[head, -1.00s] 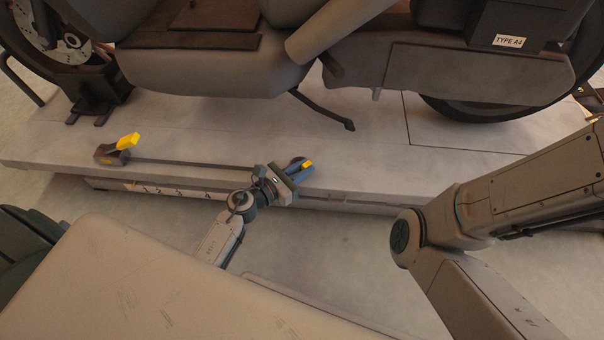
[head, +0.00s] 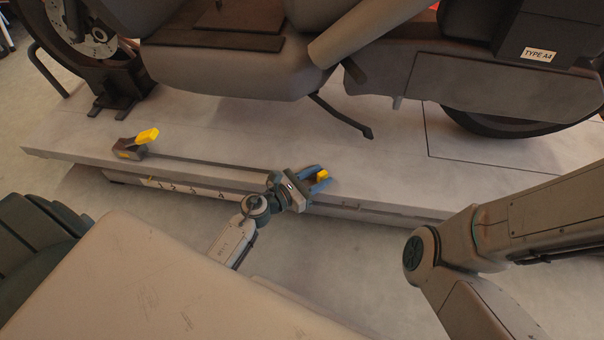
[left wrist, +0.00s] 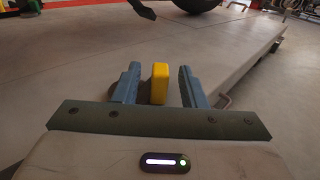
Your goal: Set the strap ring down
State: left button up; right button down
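My left gripper (head: 322,179) is at the front edge of the lift deck (head: 225,120), with its blue fingers apart. A yellow piece (left wrist: 159,83), which looks like part of the strap ring, stands between the fingers in the left wrist view, with a gap on each side. The ring's shape is not clear. A dark strap (head: 205,165) runs along the deck from a dark ratchet (head: 127,152) with a yellow lever (head: 147,135) to near my left gripper. My right gripper is out of view; only my right arm shows.
A grey motorcycle (head: 230,68) stands on the deck, with its side stand (head: 342,117) reaching down behind my left gripper. Numbers mark the deck's front side. A pale surface (head: 150,285) fills the lower left. Floor is clear in front of the lift.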

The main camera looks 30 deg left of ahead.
pick_arm(q)
jog(key=v, duration=1.2)
jog(key=shift+p, duration=0.4)
